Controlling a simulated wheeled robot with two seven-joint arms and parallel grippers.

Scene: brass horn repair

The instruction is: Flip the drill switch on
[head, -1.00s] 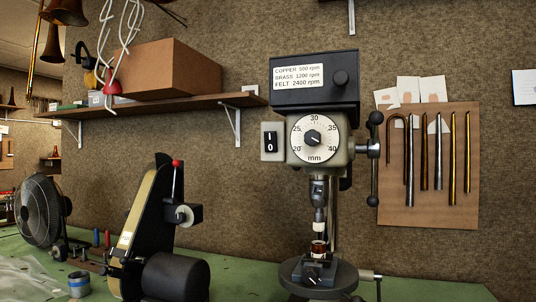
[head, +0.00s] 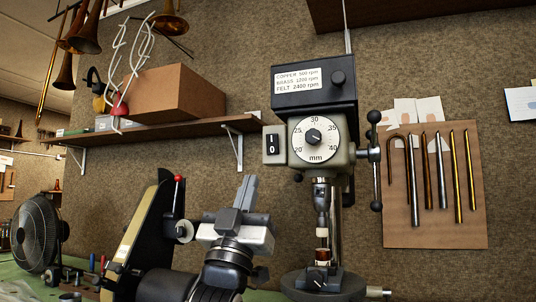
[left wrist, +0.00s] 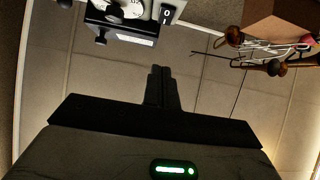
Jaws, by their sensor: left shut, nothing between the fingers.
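The drill press (head: 315,85) stands on the bench right of the middle, with a round mm dial (head: 316,140) on its front. The drill switch (head: 272,145), a black rocker marked I and 0 on a pale plate, is left of the dial. I cannot tell which side of it is pressed in. My left gripper (head: 249,180) is shut and empty, pointing up, below and a little left of the switch and apart from it. In the left wrist view the shut fingers (left wrist: 158,72) point toward the switch (left wrist: 166,16) at the top. My right gripper is not visible.
A belt sander (head: 140,235) stands left of my left gripper. A shelf (head: 190,130) with a cardboard box (head: 168,88) is above left. A feed lever (head: 375,160) and a tool board (head: 435,230) are on the right. Brass horns (head: 75,40) hang at upper left.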

